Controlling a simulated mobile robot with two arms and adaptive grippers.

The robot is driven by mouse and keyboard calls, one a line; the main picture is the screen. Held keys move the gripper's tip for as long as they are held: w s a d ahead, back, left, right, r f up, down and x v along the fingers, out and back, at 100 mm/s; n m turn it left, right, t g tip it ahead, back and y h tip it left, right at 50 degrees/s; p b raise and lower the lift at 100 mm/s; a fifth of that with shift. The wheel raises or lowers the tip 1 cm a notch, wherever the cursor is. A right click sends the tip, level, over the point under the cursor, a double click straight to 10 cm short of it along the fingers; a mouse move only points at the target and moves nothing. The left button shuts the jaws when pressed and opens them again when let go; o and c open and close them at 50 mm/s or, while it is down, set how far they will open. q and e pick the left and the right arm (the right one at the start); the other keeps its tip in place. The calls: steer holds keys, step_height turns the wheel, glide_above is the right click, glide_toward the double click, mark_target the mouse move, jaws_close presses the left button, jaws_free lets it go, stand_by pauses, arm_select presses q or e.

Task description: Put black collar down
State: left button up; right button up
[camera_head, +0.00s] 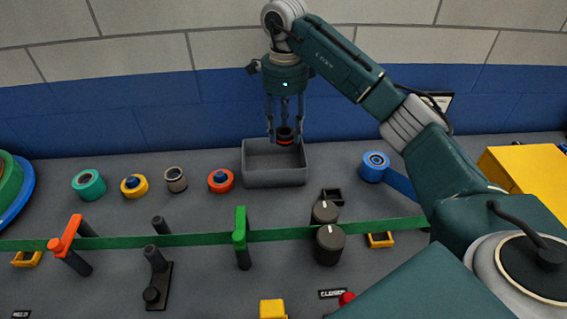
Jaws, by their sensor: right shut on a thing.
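My right gripper (284,128) comes in from the upper right and points straight down over the grey tray. It is shut on the black collar (286,133), a small dark ring at its fingertips. An orange-red band shows just under the black part; I cannot tell if it belongs to the collar. The open grey tray (275,182) stands at the back middle of the panel, and the collar is at its far wall in the picture. I cannot tell the collar's height above the tray floor. My left gripper is not in view.
Left of the tray are an orange ring (221,181), a tan collar (176,180), a yellow ring (134,187) and a teal ring (89,185). A blue ring (375,167) is to the right. A green strip (190,239) crosses in front, with orange and green handles.

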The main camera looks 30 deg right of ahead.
step_height(320, 180, down, 11)
steer(key=shift+r+p, duration=0.1)
steer(key=shift+p, duration=0.7)
steer(key=shift+f, duration=0.25)
steer(key=o, duration=1.2)
steer(key=shift+o, duration=0.2)
